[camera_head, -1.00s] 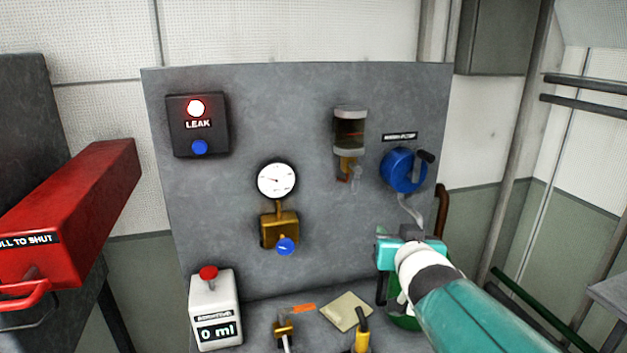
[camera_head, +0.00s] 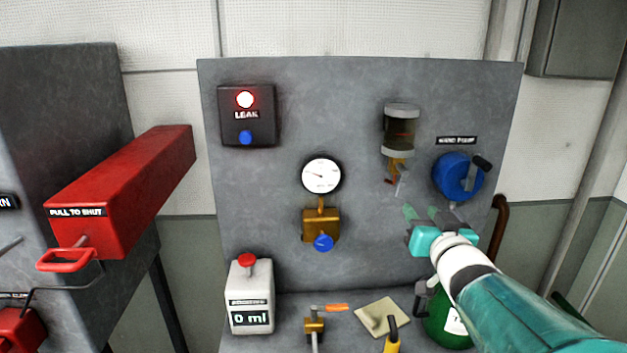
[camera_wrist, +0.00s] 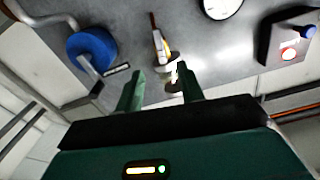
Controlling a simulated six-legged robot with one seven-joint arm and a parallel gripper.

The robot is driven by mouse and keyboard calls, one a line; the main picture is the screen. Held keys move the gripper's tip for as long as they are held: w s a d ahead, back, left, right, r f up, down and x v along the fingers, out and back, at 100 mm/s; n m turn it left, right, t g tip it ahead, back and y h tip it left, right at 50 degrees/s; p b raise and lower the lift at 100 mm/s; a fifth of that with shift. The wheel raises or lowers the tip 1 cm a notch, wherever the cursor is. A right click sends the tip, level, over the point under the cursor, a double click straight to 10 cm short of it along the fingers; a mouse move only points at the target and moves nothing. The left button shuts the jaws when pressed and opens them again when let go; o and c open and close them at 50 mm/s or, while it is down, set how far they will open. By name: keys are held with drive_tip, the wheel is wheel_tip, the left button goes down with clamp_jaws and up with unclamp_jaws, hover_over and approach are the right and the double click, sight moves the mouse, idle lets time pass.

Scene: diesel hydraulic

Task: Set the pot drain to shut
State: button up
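The pot (camera_head: 399,130) is a clear bowl with dark fluid and pale bands, mounted on the grey panel. My gripper (camera_head: 421,212) is below and slightly right of the drain in the head view, apart from the lever. In the wrist view, which looks turned over, my gripper's (camera_wrist: 160,88) two green fingers are spread and empty. The pot's fittings (camera_wrist: 160,45) show just beyond and between them.
A blue hand pump (camera_head: 455,177) with a crank sits right of the pot. A gauge (camera_head: 321,176) and brass valve (camera_head: 319,224) are left. A white additive bottle (camera_head: 250,300), orange-handled valve (camera_head: 315,325), cloth (camera_head: 381,317) and green container (camera_head: 445,325) stand below. A red box (camera_head: 120,200) juts out left.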

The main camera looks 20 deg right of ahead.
sight(402, 186)
drive_tip(key=x, duration=1.3)
drive_tip(key=shift+w, duration=0.1)
clamp_jaws()
